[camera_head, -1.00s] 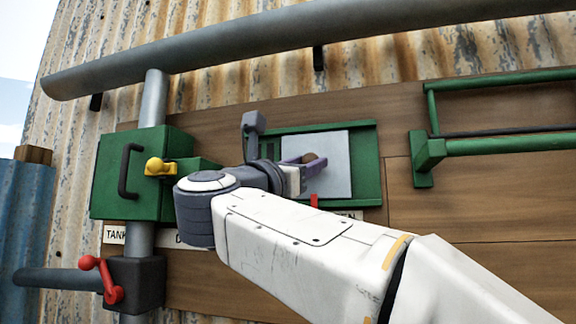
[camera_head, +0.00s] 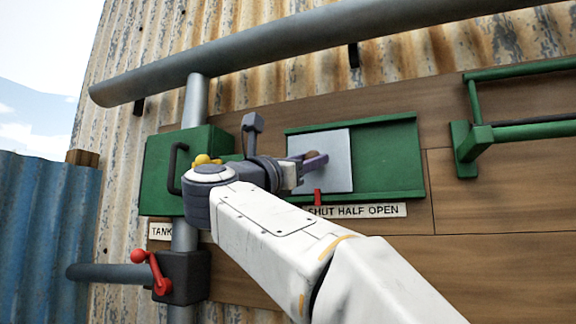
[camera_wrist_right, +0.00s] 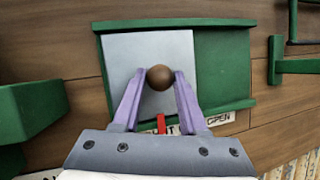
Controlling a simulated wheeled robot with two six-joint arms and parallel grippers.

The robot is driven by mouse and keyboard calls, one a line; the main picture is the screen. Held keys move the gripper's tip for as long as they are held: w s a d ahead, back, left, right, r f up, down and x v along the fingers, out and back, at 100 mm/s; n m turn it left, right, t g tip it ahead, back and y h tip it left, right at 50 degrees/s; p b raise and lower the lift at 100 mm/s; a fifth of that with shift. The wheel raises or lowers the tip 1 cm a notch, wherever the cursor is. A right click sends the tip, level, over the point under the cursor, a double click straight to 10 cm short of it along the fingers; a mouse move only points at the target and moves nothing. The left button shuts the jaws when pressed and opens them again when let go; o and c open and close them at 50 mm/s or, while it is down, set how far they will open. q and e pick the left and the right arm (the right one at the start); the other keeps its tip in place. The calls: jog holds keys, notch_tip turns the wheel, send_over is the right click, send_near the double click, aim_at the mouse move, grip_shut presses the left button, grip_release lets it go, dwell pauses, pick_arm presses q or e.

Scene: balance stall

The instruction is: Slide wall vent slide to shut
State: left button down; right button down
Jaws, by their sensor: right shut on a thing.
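The wall vent slide is a pale grey plate (camera_head: 335,178) with a round brown knob (camera_wrist_right: 160,77), set in a green frame (camera_head: 395,160). The plate stands at the left end of the frame, and bare green shows to its right. My right gripper (camera_wrist_right: 160,84) has its purple fingers shut on the knob, one on each side. A red pointer (camera_head: 318,197) at the plate's lower edge stands over the left part of the label (camera_head: 365,210), by the word SHUT. My left gripper is not in view.
A green box (camera_head: 160,165) with a dark handle stands left of the vent. Below it is a red lever (camera_head: 152,270) on a dark block. A green rail bracket (camera_head: 465,150) is to the right. A thick grey pipe (camera_head: 270,38) runs above.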

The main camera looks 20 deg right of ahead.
jog(key=shift+w+a, duration=0.1)
jog(key=shift+w, duration=0.05)
jog(key=c, duration=0.7)
grip_release()
jog(key=shift+o, duration=1.2)
jog(key=shift+w+a, duration=0.1)
jog(key=b+v, duration=0.5)
jog(key=v, duration=0.5)
jog(key=shift+s, duration=0.25)
jog(key=shift+a, duration=0.1)
